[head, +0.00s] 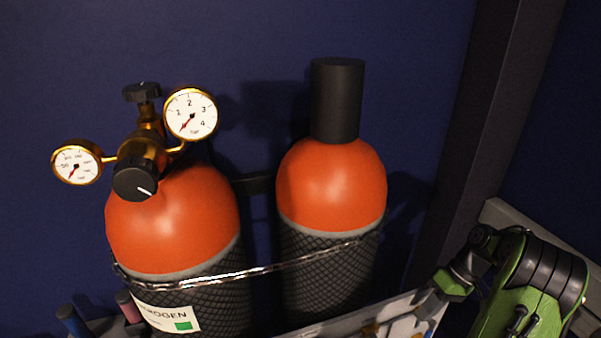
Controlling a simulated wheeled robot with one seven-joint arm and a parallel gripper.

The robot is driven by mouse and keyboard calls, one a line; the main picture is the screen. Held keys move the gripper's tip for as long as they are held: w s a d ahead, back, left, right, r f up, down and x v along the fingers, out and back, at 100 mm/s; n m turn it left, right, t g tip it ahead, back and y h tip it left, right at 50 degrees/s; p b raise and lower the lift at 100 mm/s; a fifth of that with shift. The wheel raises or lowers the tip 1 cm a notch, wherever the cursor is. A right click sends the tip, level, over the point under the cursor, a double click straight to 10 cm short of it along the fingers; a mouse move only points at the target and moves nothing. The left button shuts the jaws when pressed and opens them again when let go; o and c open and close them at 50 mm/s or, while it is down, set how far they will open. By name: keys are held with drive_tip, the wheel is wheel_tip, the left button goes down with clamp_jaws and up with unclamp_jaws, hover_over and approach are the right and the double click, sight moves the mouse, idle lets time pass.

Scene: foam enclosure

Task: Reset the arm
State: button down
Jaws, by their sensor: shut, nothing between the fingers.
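My arm, green and black, shows at the lower right of the head view, partly cut off by the bottom edge. At its left end is my gripper (453,284), small and dark with green parts. It is shut, and I see nothing held in it. It is to the right of the right gas cylinder and apart from it in the picture.
Two orange-topped gas cylinders, left (172,220) and right (331,184), stand held by a chain (270,268) against a blue wall (400,60). The left one carries a brass regulator (141,154) with two dials. A dark post (490,110) rises at right.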

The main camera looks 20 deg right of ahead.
drive_tip(key=w+a+r+h, duration=0.2)
drive_tip(key=a+r+h, duration=0.2)
drive_tip(key=a+r, duration=1.1)
drive_tip(key=s+a+r+t+h, duration=0.2)
drive_tip(key=s+a+t, duration=0.3)
drive_tip(key=s+a, duration=0.6)
drive_tip(key=s+r, duration=0.1)
drive_tip(key=s, duration=0.1)
drive_tip(key=shift+s+a+t, duration=0.35)
drive_tip(key=shift+t, duration=0.05)
